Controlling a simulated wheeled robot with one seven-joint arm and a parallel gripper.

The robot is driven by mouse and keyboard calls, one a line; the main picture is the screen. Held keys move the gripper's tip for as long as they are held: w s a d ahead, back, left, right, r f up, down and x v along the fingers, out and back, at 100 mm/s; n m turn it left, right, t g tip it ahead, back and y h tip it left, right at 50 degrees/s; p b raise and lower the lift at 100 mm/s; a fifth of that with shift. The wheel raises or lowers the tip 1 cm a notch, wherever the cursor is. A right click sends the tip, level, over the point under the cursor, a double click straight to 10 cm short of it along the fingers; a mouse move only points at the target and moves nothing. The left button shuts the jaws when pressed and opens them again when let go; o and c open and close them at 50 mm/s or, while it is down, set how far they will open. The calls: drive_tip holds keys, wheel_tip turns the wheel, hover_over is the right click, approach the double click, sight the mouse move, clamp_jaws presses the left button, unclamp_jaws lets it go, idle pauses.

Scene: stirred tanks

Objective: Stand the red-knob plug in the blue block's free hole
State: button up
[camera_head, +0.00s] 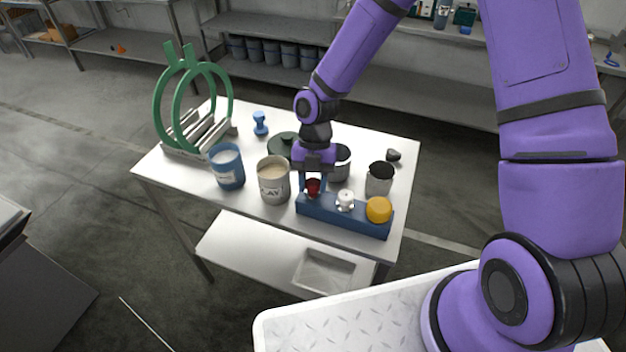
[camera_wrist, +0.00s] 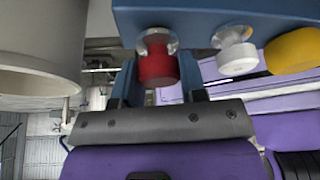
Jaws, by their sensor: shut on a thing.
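The blue block (camera_head: 330,218) lies along the front right edge of the steel table. My gripper (camera_head: 313,182) points down over its left end and is shut on the red-knob plug (camera_head: 313,188). In the wrist view the red knob (camera_wrist: 158,68) sits between the two fingers (camera_wrist: 158,86), and its clear collar is at the face of the blue block (camera_wrist: 200,14). The plug looks in line with its neighbours; how deep its shank sits is hidden. A white-knob plug (camera_head: 345,198) stands in the middle of the block and a yellow knob (camera_head: 379,209) at its right end.
A grey labelled cup (camera_head: 273,186) stands close left of my gripper, with a blue cup (camera_head: 227,170) beyond it. Grey containers (camera_head: 379,181) stand behind the block. A green-ringed rack (camera_head: 185,135) and a small blue object (camera_head: 260,123) are farther back left.

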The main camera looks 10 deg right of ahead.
drive_tip(key=shift+f, duration=0.5)
drive_tip(key=o, duration=1)
drive_tip(key=shift+r, duration=0.1)
drive_tip(key=v, duration=1)
drive_tip(key=shift+w+r, duration=0.15)
drive_tip(key=shift+r, duration=0.15)
drive_tip(key=shift+d, duration=0.1)
